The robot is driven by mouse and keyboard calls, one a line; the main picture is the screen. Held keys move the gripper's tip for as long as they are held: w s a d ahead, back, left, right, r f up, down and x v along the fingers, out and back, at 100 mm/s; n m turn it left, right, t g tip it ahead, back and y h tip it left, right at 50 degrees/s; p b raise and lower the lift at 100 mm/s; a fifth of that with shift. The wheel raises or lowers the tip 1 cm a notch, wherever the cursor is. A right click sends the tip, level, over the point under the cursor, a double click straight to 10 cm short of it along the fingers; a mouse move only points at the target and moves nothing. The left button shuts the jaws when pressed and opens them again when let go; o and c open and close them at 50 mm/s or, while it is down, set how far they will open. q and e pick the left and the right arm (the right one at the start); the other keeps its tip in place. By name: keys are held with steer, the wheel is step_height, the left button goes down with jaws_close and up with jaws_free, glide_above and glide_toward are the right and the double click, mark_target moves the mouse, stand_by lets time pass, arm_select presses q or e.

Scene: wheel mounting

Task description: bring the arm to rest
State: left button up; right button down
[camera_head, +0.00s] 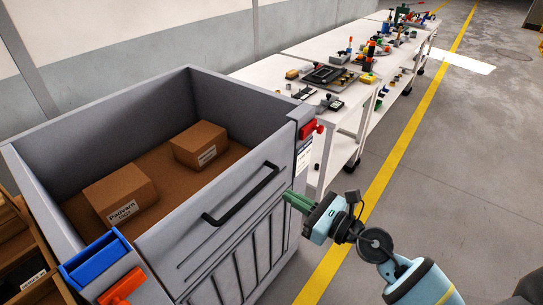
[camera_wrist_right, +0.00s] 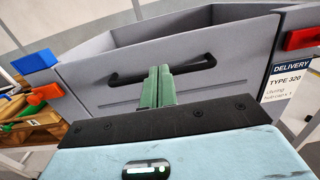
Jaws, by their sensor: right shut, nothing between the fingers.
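My right gripper (camera_head: 298,201) is in front of the grey bin's front panel, just right of the black handle (camera_head: 241,194) in the head view. Its green fingers are together and hold nothing. In the right wrist view the closed fingers (camera_wrist_right: 157,85) point at the bin front, over the middle of the handle (camera_wrist_right: 155,68). I cannot tell the exact gap between the fingers and the panel. The grey bin (camera_head: 165,237) stands open at the top. My left gripper is not in view.
Two cardboard boxes (camera_head: 121,194) (camera_head: 199,145) lie in the bin. White tables (camera_head: 310,75) with several parts stand behind. A wooden shelf (camera_head: 25,260) is at left. Floor (camera_head: 440,170) at right is clear.

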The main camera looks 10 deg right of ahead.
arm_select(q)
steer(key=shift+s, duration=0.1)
